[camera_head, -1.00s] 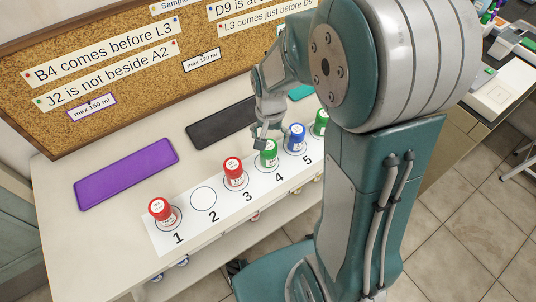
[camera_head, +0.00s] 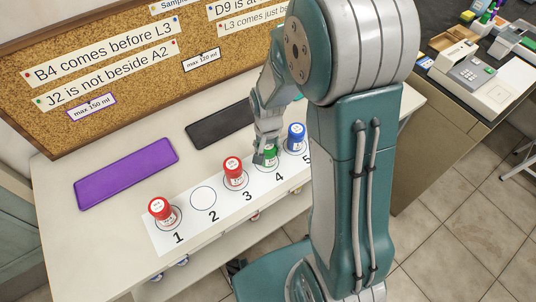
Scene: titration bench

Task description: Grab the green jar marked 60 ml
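A green jar (camera_head: 271,160) stands at spot 4 on the white numbered strip (camera_head: 222,214). Its cap is mostly hidden by my gripper, and its volume marking cannot be read. My gripper (camera_head: 264,157) points down at this jar, with its fingers over or beside the cap. I cannot tell whether they touch the jar or how far apart they are.
Red jars stand at spot 1 (camera_head: 160,210) and spot 3 (camera_head: 234,173). A blue jar (camera_head: 296,137) stands at spot 5, close right of my gripper. Spot 2 (camera_head: 203,198) is empty. Purple (camera_head: 126,174) and black (camera_head: 220,124) mats lie behind.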

